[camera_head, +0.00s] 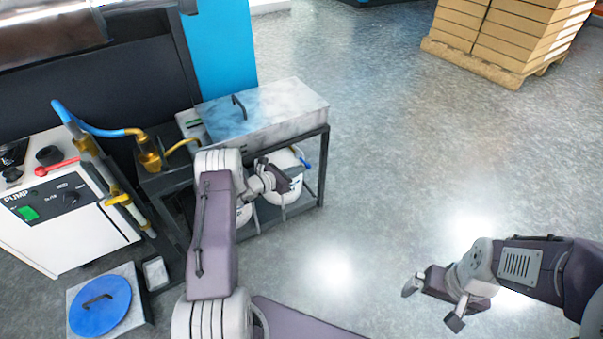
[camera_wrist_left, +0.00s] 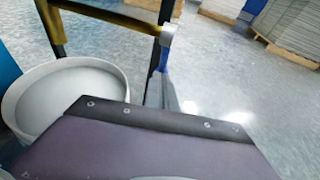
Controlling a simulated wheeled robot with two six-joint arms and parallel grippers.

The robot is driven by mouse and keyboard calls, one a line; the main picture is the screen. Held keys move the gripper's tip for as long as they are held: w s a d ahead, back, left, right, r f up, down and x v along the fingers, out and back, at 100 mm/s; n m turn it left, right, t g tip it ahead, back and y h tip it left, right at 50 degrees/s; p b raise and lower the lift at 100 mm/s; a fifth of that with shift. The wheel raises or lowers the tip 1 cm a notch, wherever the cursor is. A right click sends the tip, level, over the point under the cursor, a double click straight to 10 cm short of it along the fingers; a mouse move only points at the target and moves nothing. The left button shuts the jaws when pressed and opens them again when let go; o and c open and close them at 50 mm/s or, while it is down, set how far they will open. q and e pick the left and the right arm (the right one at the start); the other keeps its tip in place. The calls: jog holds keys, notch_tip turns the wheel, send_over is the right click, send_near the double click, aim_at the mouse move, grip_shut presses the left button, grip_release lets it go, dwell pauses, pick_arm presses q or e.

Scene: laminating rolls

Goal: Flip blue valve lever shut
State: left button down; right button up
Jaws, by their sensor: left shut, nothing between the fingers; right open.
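The blue valve lever (camera_head: 304,162) shows as a small blue piece at the right side of the bench, by the white bucket under it. In the left wrist view the blue lever (camera_wrist_left: 164,60) hangs down below a grey fitting at the end of a yellow pipe (camera_wrist_left: 110,14). My left gripper (camera_head: 288,181) is shut and empty, just below and left of the lever in the head view; I cannot tell if it touches. Its dark body (camera_wrist_left: 150,135) fills the lower wrist view and hides its fingertips. My right gripper (camera_head: 432,304) is open and empty over bare floor.
A metal bench (camera_head: 325,150) carries a grey lidded box (camera_head: 270,112). White buckets (camera_head: 285,165) stand under it; one rim (camera_wrist_left: 110,68) shows at the wrist view's left. A white pump unit (camera_head: 75,240) and a blue lid (camera_head: 100,305) are left.

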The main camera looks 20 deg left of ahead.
aim_at(307, 165)
pick_arm(q)
jog(key=w, duration=0.1)
jog(key=w+d, duration=0.1)
jog(key=w+d+t, duration=0.1)
jog(key=shift+d+r+h+b, duration=0.2)
jog(key=shift+r+h+b, duration=0.1)
jog(key=shift+b, duration=0.1)
jog(key=shift+w+d+r+b, duration=0.25)
jog(key=shift+w+r+b, duration=0.05)
jog(key=shift+r+b, duration=0.2)
jog(key=shift+w+d+r+n+t+h+b, duration=0.15)
jog(key=shift+w+r+n+t+h+b, duration=0.15)
jog(key=shift+t, duration=0.4)
jog(key=shift+s+r, duration=0.1)
